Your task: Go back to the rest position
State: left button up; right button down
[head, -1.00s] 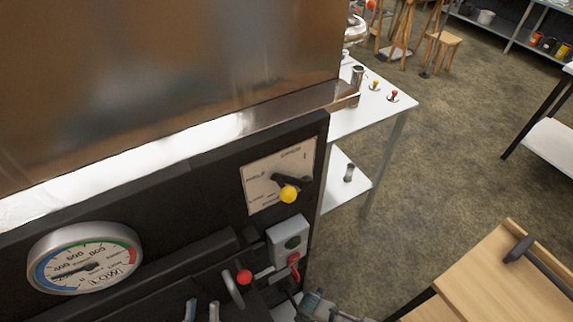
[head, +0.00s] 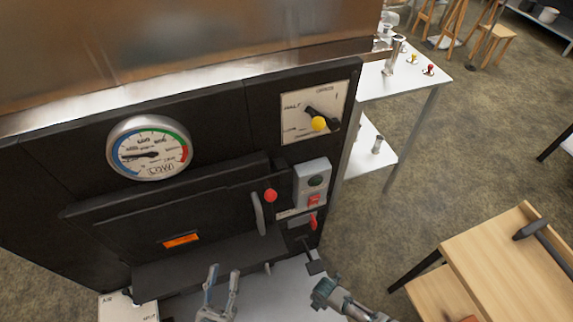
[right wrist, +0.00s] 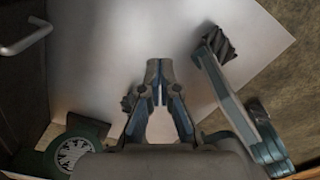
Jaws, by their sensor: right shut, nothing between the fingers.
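My left gripper (head: 223,272) is at the bottom of the head view, in front of the black evaporator front (head: 100,210). Its two fingers stand apart with nothing seen between them. My right gripper (head: 321,290) is to the right of it, low beside the evaporator's right edge. In the right wrist view, the right gripper (right wrist: 158,72) has its fingertips together and empty, over a pale surface (right wrist: 110,60). A blue-grey part with a dark ribbed end (right wrist: 218,46) shows beside it; I cannot tell what it belongs to.
The evaporator front carries a round gauge (head: 149,148), a yellow-knobbed lever (head: 318,124), a switch box (head: 312,184) and a door handle with a red knob (head: 270,195). A white table (head: 410,82) stands behind right. A wooden bench (head: 490,260) is at lower right. Open floor lies between them.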

pick_arm(q)
notch_tip(320, 180, down, 21)
jog(key=w+m+g+y+p, duration=0.1)
jog(key=w+g+y+p, duration=0.1)
jog(key=g+p, duration=0.8)
pick_arm(e)
jog(key=s+a+r+m+t+y, duration=0.1)
jog(key=s+a+r+m+y, duration=0.15)
jog(key=s+r+m, duration=0.75)
pick_arm(q)
jog(key=s+a+f+g+y+p, duration=0.1)
jog(key=s+a+f+g+p, duration=0.1)
jog(key=s+f+g, duration=0.2)
jog(key=s+a+f+g+y+p, duration=0.1)
jog(key=s+a+f+g+p, duration=0.2)
jog(key=s+f, duration=0.5)
jog(key=s+a+f+g+y+p, duration=0.1)
jog(key=s+a+f+g+p, duration=0.1)
jog(key=s+f+g, duration=0.3)
jog(key=s+p, duration=0.1)
jog(key=s, duration=0.3)
jog(key=shift+s+a+f, duration=0.25)
jog(key=shift+s+f, duration=0.15)
pick_arm(e)
jog(key=s+d+r+m+h, duration=0.2)
jog(key=s+d+m, duration=0.9)
jog(key=s+m, duration=0.3)
jog(key=shift+d+m+t, duration=0.25)
jog(key=shift+m+t, duration=0.15)
jog(key=shift+m, duration=0.5)
